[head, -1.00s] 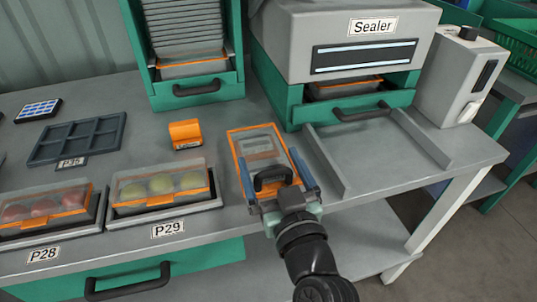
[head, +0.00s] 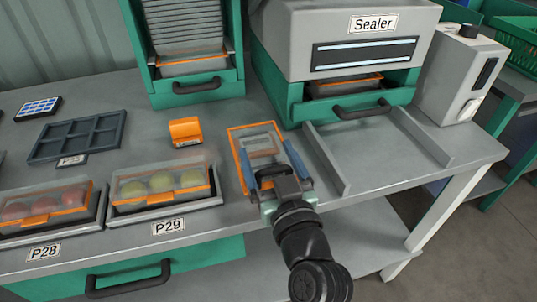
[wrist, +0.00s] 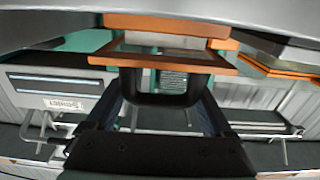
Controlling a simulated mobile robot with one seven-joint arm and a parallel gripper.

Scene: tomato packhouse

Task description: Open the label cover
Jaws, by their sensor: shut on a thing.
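The label cover (head: 237,153) is an orange-edged, see-through panel on the front part of the bench, right of the P29 tray. Its orange edges also show close up in the wrist view (wrist: 165,25). My gripper (head: 270,172), with blue fingers, is at the near end of the cover and shut on its dark handle. The dark loop of that handle shows between the fingers in the wrist view (wrist: 165,88). The fingers and wrist hide the cover's near edge. How far the cover is tilted is hard to tell.
The sealer (head: 345,45) with its green drawer stands behind, and two grey guide rails (head: 328,160) lie to the right. An orange dispenser (head: 185,132) is behind left. Trays P29 (head: 205,203) and P28 (head: 95,215) are at left. Bench surface between the rails is clear.

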